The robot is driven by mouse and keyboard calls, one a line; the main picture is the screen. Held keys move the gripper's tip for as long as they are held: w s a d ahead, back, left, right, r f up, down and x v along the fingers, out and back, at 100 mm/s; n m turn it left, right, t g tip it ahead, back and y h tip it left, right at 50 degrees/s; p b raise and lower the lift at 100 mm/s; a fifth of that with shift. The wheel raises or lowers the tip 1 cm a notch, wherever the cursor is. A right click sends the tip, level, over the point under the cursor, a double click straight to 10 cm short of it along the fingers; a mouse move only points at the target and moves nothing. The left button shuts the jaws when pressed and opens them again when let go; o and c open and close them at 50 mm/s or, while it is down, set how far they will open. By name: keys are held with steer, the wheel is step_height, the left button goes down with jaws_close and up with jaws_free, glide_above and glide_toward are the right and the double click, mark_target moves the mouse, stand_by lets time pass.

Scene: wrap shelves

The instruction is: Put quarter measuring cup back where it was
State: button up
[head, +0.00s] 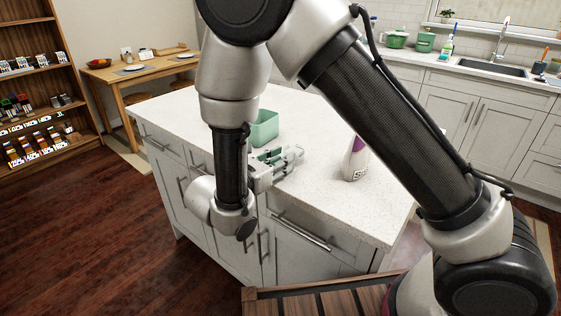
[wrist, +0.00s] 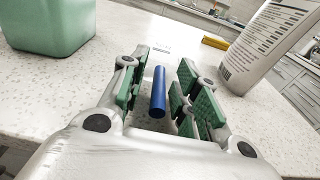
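My gripper (head: 291,157) is low over the white island countertop, beside a green container. In the wrist view, its green-padded fingers (wrist: 164,90) are apart, so it is open. The blue thing is not visible in the head view.
The green container (head: 264,128) stands left of my gripper in the wrist view; a white bottle (head: 355,160) stands to the right. A yellow item (wrist: 215,42) lies beyond. The countertop (head: 185,110) is clear at left. Wooden shelves (head: 40,90) stand at far left.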

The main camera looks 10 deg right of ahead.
steer(key=v, duration=1.2)
